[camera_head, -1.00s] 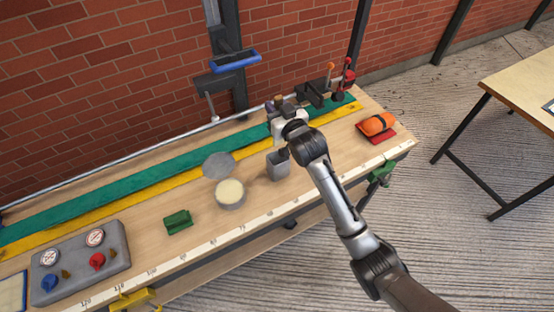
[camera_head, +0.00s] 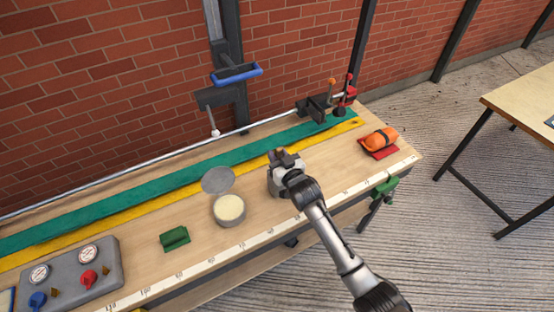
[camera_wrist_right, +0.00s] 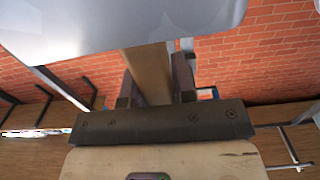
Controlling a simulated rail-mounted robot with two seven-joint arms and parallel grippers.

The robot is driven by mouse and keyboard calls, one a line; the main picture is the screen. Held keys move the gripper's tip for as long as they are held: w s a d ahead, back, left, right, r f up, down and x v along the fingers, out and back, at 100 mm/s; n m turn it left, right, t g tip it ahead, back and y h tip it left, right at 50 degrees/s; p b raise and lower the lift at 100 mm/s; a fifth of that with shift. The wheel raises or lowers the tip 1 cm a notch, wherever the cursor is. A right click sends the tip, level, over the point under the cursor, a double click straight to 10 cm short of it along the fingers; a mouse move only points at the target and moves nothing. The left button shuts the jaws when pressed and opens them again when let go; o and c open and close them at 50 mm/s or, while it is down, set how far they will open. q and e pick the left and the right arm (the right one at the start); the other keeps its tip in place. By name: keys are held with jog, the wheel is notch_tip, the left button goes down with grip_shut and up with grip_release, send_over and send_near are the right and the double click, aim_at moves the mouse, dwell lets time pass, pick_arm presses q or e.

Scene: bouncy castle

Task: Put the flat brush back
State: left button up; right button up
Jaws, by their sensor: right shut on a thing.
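The flat brush shows in the right wrist view as a tan wooden piece (camera_wrist_right: 150,75) between my fingers. A dark bar with small rivets and a pale, round-cornered part lie below it; I cannot tell surely whether these belong to the brush. My right gripper (camera_head: 284,160) is shut on the brush, over the bench right of the round tin. In the head view the gripper and wrist hide most of the brush. They also cover the spot of the grey open holder, so whether the brush is inside it cannot be told. My left gripper is out of view.
A round tin (camera_head: 229,210) with cream contents and a grey disc (camera_head: 218,179) lie left of the gripper. A green block (camera_head: 174,239) and a gauge panel (camera_head: 72,275) are farther left. An orange bundle (camera_head: 380,139) lies on a red pad at right. Levers (camera_head: 344,98) stand behind.

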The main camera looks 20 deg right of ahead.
jog(key=shift+f, duration=0.9)
jog(key=shift+f, duration=0.15)
jog(key=o, duration=0.9)
jog(key=shift+s+d+p, duration=0.25)
jog(key=shift+s+p, duration=0.05)
jog(key=shift+s, duration=1.7)
jog(key=shift+s+d+p, duration=0.3)
jog(key=shift+s+p, duration=0.05)
jog(key=shift+s, duration=1.65)
jog(key=shift+s+d+p, duration=0.25)
jog(key=shift+s+p, duration=0.05)
jog(key=shift+s, duration=1.7)
